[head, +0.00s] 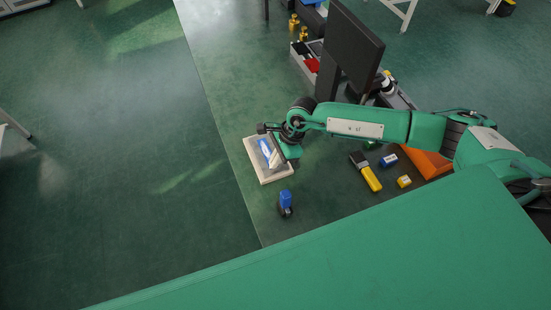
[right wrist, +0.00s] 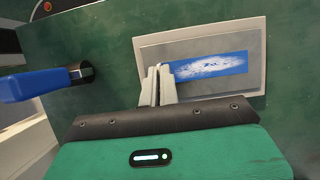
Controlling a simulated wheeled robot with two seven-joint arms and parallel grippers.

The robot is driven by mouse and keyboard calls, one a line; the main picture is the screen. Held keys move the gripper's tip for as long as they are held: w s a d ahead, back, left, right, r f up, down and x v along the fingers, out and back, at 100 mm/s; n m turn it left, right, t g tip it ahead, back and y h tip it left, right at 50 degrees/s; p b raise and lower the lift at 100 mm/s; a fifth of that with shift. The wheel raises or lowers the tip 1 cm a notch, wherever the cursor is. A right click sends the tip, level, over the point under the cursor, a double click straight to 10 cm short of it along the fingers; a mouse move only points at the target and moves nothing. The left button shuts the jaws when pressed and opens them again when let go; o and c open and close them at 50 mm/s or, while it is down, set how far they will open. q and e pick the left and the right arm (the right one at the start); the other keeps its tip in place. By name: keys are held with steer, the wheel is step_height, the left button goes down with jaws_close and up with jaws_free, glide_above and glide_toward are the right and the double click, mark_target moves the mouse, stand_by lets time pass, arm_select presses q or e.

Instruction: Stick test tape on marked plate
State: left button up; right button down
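The plate (right wrist: 256,61) is a grey rectangle on a pale board (head: 283,172), left of centre in the head view. A blue strip (right wrist: 240,62), which looks like the tape, lies along the plate with a ragged white patch in its middle. My right gripper (right wrist: 159,68) is over the plate's left part in the right wrist view. Its fingers are close together at the strip's left end; I cannot tell whether they pinch that end or only touch it. My left gripper is not in view.
A yellow and black tool (head: 368,174), small boxes (head: 404,181) and a dark monitor (head: 350,45) are to the right. The bench's left part is clear.

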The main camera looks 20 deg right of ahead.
steer(key=c, duration=2.1)
jaws_free()
steer(key=o, duration=0.5)
steer(key=b+v, duration=0.3)
steer(key=v, duration=1)
steer(key=shift+d+r, duration=0.15)
steer(key=shift+r, duration=0.2)
